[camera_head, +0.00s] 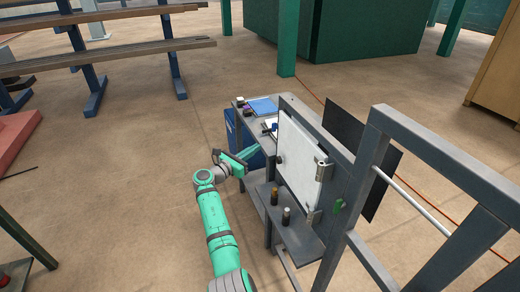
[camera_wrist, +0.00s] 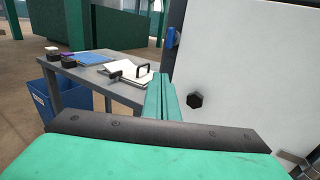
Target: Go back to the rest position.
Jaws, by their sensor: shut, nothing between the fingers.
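My gripper (camera_head: 250,153) is at the end of my green arm, left of the grey machine frame (camera_head: 367,152) in the head view. In the wrist view my gripper (camera_wrist: 162,97) shows its two green fingers pressed together with nothing between them. It points toward the white panel (camera_head: 300,162) and the grey table (camera_head: 263,130). The white panel (camera_wrist: 255,90) also fills the right of the wrist view, with a dark hexagonal knob (camera_wrist: 195,101) on it. I see no contact between the fingers and the panel or table.
A shelf with two small cylinders (camera_head: 274,196) (camera_head: 286,216) juts out below the panel. The table (camera_wrist: 97,79) holds a blue tray (camera_wrist: 96,58) and small items, with a blue bin (camera_wrist: 66,92) below. Open floor lies left of my arm. Blue racks (camera_head: 90,50) stand farther back.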

